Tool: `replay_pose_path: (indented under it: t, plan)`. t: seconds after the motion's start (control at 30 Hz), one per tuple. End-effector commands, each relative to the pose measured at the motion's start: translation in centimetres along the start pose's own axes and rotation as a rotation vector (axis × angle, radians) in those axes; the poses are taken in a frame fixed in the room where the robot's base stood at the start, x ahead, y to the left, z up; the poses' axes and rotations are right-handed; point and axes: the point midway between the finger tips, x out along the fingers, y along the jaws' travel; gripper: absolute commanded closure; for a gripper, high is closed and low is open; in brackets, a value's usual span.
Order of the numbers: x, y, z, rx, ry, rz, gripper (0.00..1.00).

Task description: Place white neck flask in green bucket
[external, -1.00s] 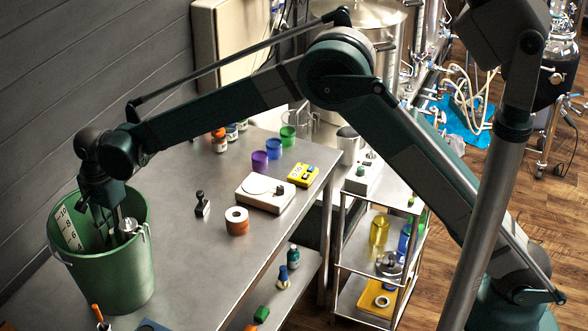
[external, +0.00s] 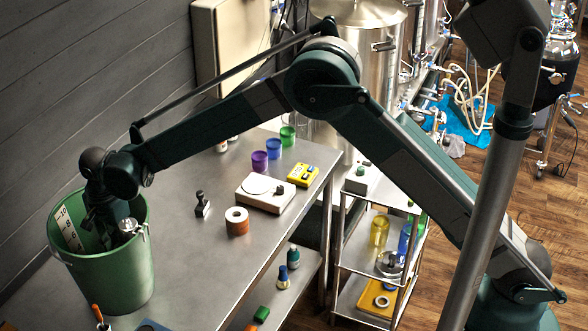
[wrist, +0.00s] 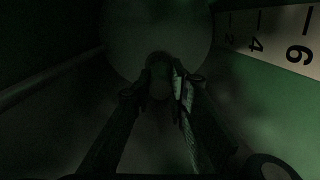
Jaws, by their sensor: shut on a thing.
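The green bucket (external: 108,280) stands upright at the near left of the steel table. My gripper reaches down inside it, and the bucket's wall hides the fingertips in the external view. In the wrist view my gripper (wrist: 162,82) is shut on a dim, rounded thing (wrist: 160,90), which fits the white neck flask. It is too dark to make out its colour or neck. The pale round area beyond it looks like the bucket's floor; I cannot tell whether the flask touches it.
A white numbered scale (external: 68,228) runs down the bucket's inner wall. A metal fitting (external: 129,227) sits at the rim beside my gripper.

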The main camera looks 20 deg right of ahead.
Motion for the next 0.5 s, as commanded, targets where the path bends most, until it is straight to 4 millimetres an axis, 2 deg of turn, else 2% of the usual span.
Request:
replay_pose_path:
  t: [0.47,0.5]
  plan:
    - [0.69,0.01,0.0,0.0,0.0,0.0,1.0]
    - [0.73,0.01,0.0,0.0,0.0,0.0,0.82]
